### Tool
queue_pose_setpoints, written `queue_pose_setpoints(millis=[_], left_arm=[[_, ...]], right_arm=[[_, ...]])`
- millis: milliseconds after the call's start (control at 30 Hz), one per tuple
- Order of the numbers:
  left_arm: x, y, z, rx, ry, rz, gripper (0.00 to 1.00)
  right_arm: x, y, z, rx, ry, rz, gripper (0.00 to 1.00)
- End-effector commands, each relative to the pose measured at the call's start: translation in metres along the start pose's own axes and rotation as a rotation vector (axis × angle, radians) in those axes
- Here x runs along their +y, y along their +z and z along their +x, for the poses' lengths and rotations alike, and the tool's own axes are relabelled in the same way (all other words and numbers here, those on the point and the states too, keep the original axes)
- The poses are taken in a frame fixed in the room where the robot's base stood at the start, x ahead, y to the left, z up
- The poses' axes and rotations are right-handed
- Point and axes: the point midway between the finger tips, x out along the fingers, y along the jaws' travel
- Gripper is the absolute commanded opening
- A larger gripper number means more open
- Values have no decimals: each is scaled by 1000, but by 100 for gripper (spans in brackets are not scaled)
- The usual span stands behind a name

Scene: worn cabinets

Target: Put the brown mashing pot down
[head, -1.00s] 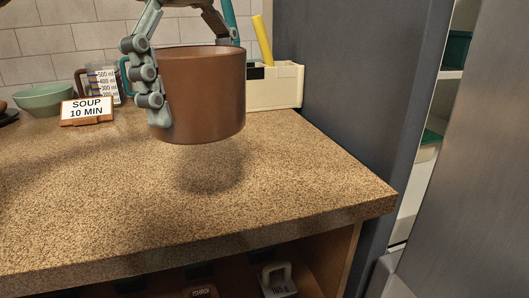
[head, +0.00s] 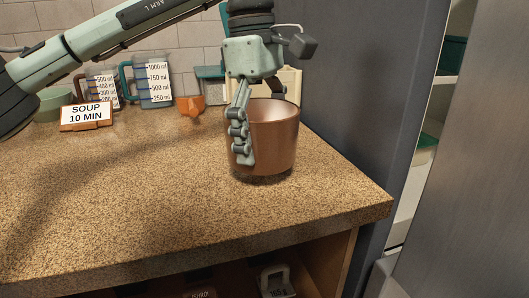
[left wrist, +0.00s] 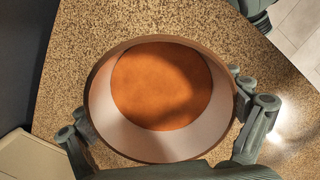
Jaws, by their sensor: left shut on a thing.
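The brown mashing pot (head: 275,142) is upright at the right part of the speckled counter, with a small dark shadow close under its base. I cannot tell whether its base touches the counter or hangs just above it. My left gripper (head: 250,138) comes down from above and is shut on the pot, with fingers on opposite sides of its outer wall. In the left wrist view, the pot (left wrist: 98,110) is open at the top and shows an orange-brown bottom. My right gripper is not in view.
A "SOUP 10 MIN" sign (head: 86,116), measuring jugs (head: 153,83), an orange cup (head: 190,105) and a cream box (head: 291,82) stand along the back. A dark panel (head: 355,90) bounds the right side. The counter (head: 130,200) is clear in front and left.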

Motion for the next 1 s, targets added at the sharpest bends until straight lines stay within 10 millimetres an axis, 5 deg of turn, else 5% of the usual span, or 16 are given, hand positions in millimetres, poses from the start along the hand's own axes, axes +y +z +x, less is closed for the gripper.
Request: queue_pose_setpoints(millis=[200,633,667,1000], left_arm=[[0,-4,24,-2,4,-1,33],[0,-4,29,-1,5,-1,33],[0,-4,31,0,1,-1,96],[0,-4,30,0,1,-1,100]], right_arm=[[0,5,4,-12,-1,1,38],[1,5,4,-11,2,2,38],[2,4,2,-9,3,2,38],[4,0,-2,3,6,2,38]])
